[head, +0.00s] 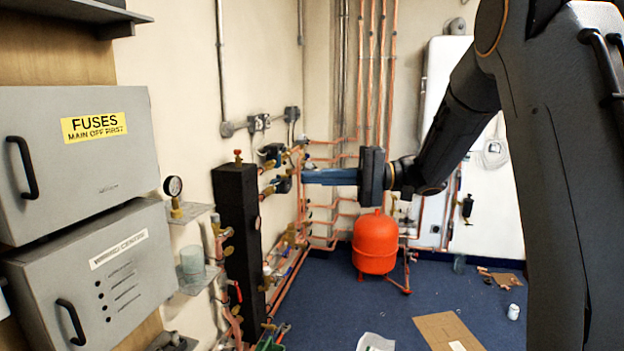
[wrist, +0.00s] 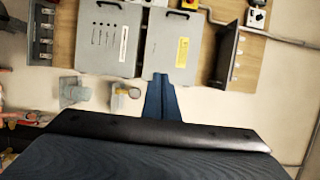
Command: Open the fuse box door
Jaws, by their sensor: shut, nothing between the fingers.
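The grey fuse box (head: 75,155) is on the left wall in the head view, with a yellow "FUSES" label (head: 94,127) and a black bar handle (head: 23,167) near the door's left edge. Its door looks shut. In the wrist view the fuse box (wrist: 172,45) shows turned sideways, with its handle (wrist: 180,12) at the top. My gripper (head: 304,177) has blue fingers, shut and empty, pointing left in mid-air, well apart from the box. In the wrist view the fingertips (wrist: 161,76) overlap the box's lower edge.
A grey wiring centre box (head: 100,280) with its own black handle sits just below. A dark shelf (head: 80,12) is above. A pressure gauge (head: 173,186), a black vertical block (head: 238,235) and copper pipes stand to the right. A red tank (head: 375,243) stands on the blue floor.

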